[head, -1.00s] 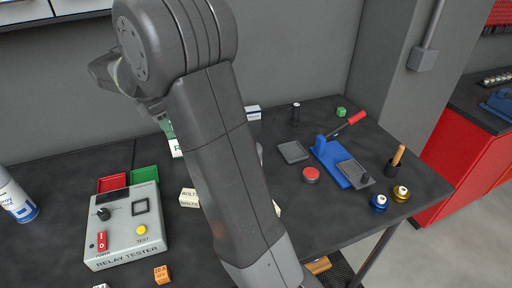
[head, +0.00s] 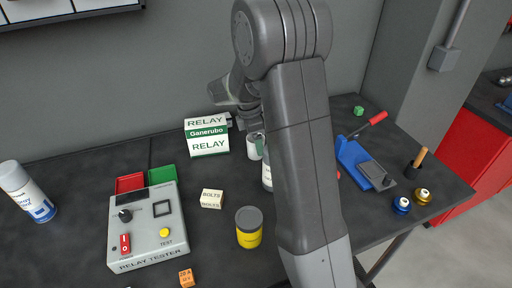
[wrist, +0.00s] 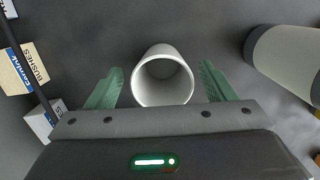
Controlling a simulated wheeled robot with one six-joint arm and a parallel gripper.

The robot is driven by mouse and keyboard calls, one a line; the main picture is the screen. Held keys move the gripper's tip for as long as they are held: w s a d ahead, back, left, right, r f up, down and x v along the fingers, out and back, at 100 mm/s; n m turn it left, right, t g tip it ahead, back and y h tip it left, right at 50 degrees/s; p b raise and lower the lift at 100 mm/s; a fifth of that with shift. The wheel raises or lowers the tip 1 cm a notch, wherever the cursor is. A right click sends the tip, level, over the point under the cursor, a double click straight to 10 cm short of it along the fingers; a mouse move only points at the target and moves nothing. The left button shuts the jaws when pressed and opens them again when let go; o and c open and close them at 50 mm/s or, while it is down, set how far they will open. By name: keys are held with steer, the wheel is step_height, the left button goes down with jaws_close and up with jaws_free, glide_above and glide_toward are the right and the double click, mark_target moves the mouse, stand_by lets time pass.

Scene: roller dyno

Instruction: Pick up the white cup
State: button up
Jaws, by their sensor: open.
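The white cup (wrist: 163,78) stands between my gripper's two green fingers in the wrist view, its round mouth facing the camera. My gripper (wrist: 161,70) is open, with a visible gap between each finger and the cup.
A pale cylinder (wrist: 285,60) stands close right of the gripper in the wrist view. A relay box (head: 207,138) is left of the cup. A bolts box (head: 211,199), a yellow can (head: 249,228) and the relay tester (head: 148,228) stand nearer on the dark bench.

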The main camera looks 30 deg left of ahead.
steer(key=f, duration=0.3)
steer(key=shift+d+f, duration=0.1)
steer(key=shift+d, duration=0.1)
steer(key=shift+c, duration=0.5)
steer(key=c, duration=0.9)
steer(key=shift+c, duration=0.2)
